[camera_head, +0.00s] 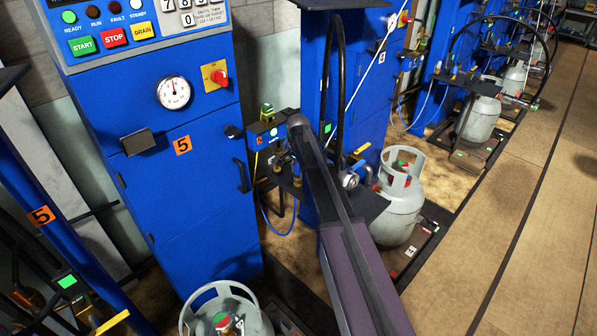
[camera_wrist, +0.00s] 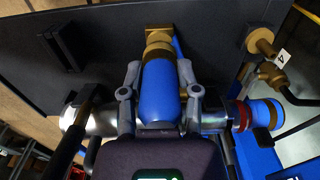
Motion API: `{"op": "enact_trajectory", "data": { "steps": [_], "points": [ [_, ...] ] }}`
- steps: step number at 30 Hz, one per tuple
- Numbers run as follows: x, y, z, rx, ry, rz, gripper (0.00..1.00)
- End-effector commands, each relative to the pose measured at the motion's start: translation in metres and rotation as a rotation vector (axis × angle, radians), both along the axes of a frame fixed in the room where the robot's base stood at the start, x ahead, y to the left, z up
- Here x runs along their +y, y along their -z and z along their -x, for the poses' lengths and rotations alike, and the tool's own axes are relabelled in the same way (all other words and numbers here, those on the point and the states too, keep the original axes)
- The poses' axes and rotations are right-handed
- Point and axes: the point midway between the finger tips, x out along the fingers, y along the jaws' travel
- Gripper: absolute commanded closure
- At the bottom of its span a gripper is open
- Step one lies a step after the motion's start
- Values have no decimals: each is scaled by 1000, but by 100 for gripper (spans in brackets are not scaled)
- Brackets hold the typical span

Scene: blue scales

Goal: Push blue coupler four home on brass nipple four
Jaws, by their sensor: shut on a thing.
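In the wrist view a blue coupler (camera_wrist: 159,92) with a brass collar lies between the two grey fingers of my gripper (camera_wrist: 158,98), which is shut on it. The coupler's front end points up the picture at a brass fitting (camera_wrist: 158,34) on the dark plate, in line with it. They look touching or nearly so; I cannot tell how deeply they are engaged. A second brass fitting (camera_wrist: 262,42) sits at the right, near a white tag marked 4 (camera_wrist: 282,57). In the head view my arm hides the coupler and most of the gripper.
A silver cylinder with a blue-ringed end (camera_wrist: 264,113) lies crosswise below the coupler. In the head view, a grey gas cylinder (camera_head: 402,205) stands right of my arm, and a blue cabinet marked 5 (camera_head: 190,205) stands left. The floor at the right is clear.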

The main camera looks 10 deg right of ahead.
Motion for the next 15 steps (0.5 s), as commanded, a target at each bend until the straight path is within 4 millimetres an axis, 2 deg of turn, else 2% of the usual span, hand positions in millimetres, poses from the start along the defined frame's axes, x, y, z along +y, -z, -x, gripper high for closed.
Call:
{"op": "enact_trajectory", "data": {
  "steps": [15],
  "points": [
    [0, 10, 0, 0, 0, 0, 100]
  ]
}}
